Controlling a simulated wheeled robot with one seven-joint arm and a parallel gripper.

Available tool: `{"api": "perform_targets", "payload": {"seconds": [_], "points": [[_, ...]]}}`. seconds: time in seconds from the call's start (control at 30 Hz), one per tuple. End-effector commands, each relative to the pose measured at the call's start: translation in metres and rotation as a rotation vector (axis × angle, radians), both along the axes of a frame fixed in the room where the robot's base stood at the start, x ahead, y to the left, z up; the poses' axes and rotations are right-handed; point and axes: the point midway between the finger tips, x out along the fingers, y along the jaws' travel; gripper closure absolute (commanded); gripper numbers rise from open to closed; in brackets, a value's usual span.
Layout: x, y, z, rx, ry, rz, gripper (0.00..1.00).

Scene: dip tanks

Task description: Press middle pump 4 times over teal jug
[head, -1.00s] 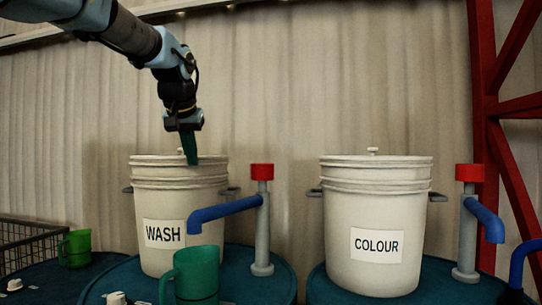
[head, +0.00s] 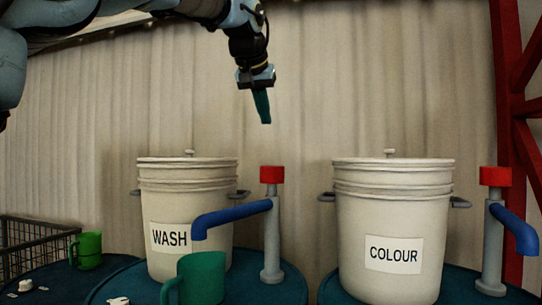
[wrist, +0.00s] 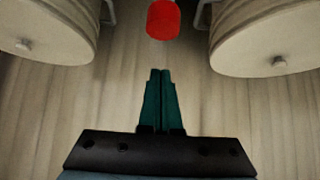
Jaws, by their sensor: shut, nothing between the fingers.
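The pump with a red cap (head: 271,174), grey post and blue spout (head: 232,216) stands beside the WASH bucket. Its spout end is above the teal jug (head: 201,277), which is upright on the dark blue drum top. My gripper (head: 264,120) is shut and empty, pointing down in the air above and slightly left of this red cap, with a clear gap. In the wrist view my shut gripper (wrist: 160,73) shows its teal fingers together, with the red cap (wrist: 163,19) ahead of them. Another red-capped pump (head: 495,176) stands at the right beside the COLOUR bucket.
The WASH bucket (head: 160,206) and the COLOUR bucket (head: 355,220) stand on drums, with lids on. A green jug (head: 87,250) and a wire basket (head: 30,238) are at the left. Red steel framing (head: 510,90) rises at the right. The air around my gripper is clear.

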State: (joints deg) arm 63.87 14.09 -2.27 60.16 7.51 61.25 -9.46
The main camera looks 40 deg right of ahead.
Motion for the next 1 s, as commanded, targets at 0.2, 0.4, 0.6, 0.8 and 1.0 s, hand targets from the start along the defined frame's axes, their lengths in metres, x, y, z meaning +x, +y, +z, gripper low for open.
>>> {"api": "perform_targets", "payload": {"seconds": [0.2,0.4,0.6,0.8,1.0], "points": [[0.016,-0.025,-0.029,0.005,0.003,0.001,1.0],[0.032,-0.049,-0.058,0.004,0.003,0.0,1.0],[0.033,-0.051,-0.086,0.003,0.0,0.0,1.0],[0.033,-0.051,-0.1,0.001,0.0,0.001,1.0],[0.033,-0.051,-0.102,0.0,0.0,0.0,1.0]]}}
